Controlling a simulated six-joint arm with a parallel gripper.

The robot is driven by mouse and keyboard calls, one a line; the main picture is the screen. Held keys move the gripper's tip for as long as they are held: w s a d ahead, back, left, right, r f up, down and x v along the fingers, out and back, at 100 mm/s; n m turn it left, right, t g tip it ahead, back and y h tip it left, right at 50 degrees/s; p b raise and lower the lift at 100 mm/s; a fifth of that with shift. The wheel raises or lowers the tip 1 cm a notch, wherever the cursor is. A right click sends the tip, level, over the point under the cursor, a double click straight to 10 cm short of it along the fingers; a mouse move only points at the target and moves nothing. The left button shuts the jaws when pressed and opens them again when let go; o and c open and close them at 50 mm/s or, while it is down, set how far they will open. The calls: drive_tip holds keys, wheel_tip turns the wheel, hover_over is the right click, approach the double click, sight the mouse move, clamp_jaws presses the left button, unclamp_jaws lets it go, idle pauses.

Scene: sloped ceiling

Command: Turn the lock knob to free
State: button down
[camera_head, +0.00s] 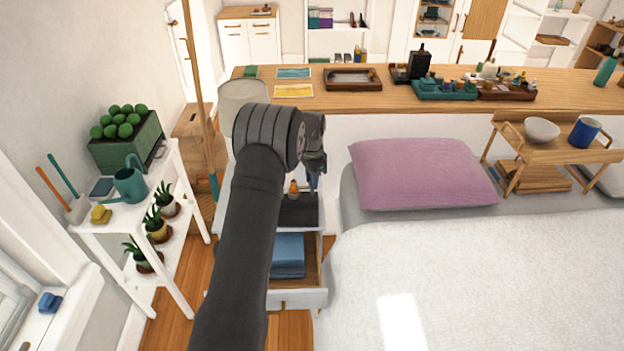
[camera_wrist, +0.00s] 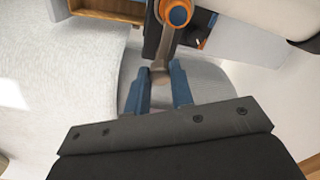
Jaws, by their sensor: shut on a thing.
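The lock knob (camera_wrist: 163,50) shows in the wrist view as a grey-brown lever with a rounded end, running down from an orange ring with a blue-grey centre (camera_wrist: 178,13). My gripper (camera_wrist: 160,72) has blue fingers, one on each side of the lever's rounded end, and is shut on it. In the head view my gripper (camera_head: 315,180) is over the white bedside cabinet, partly hidden by my dark wrist. An orange part (camera_head: 294,187) shows beside it above a dark block (camera_head: 299,210). The lever itself cannot be made out there.
The cabinet drawer (camera_head: 297,298) is open, with folded blue cloth (camera_head: 288,255) inside. A lamp (camera_head: 243,93) stands behind my arm. The bed (camera_head: 480,270) with a pink pillow (camera_head: 422,173) is close on the right. A white plant shelf (camera_head: 185,235) stands left.

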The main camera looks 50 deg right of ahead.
drive_tip(key=n, duration=0.8)
drive_tip(key=shift+n, duration=0.3)
drive_tip(key=n, duration=0.4)
drive_tip(key=shift+n, duration=2.5)
drive_tip(key=c, duration=1.3)
unclamp_jaws()
drive_tip(key=shift+o, duration=0.2)
